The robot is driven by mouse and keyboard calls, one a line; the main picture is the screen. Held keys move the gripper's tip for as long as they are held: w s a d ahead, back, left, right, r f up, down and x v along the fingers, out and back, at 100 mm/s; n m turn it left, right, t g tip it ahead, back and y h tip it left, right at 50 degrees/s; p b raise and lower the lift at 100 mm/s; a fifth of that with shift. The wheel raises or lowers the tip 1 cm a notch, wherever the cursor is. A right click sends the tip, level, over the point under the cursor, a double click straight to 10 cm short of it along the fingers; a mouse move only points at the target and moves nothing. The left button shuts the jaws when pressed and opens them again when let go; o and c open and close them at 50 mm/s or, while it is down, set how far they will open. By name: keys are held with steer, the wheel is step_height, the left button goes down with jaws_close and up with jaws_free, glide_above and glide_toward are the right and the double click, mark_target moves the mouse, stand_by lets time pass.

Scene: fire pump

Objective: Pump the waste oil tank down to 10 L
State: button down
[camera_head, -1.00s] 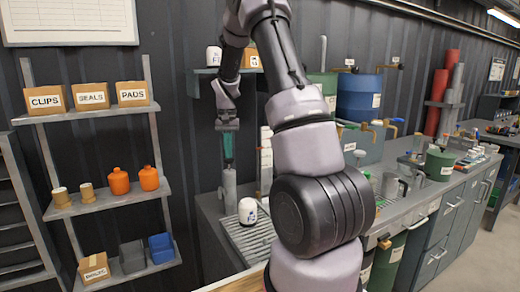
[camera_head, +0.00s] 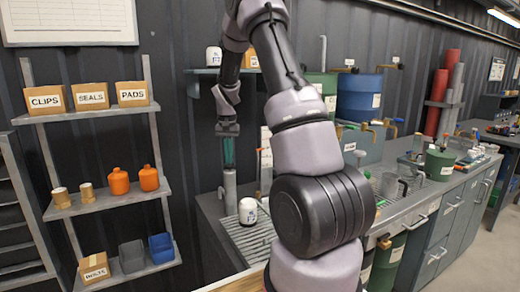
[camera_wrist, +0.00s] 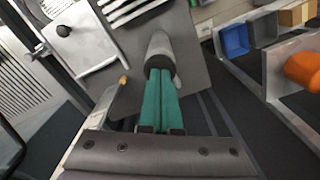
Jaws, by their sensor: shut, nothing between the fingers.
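My gripper (camera_head: 229,163) points down with its two green fingers together and nothing between them. They also show in the wrist view (camera_wrist: 160,78). Below the fingertips stands an upright grey cylinder (camera_head: 230,190) on the bench at the left end. In the wrist view the grey cylinder (camera_wrist: 160,52) lies right at the fingertips; I cannot tell whether they touch. A blue drum (camera_head: 360,98) and a green drum (camera_head: 325,84) stand behind my arm. I cannot read which tank is the waste oil tank, and no level reading is legible.
A white labelled jar (camera_head: 248,211) stands on the slatted tray (camera_head: 250,238) close to the cylinder. A shelf rack (camera_head: 100,195) with boxes and orange bottles is on the left. A green can (camera_head: 439,164) and clear jugs stand on the bench to the right.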

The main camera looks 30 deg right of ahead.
steer(key=shift+r, duration=2.9)
steer(key=shift+r, duration=3)
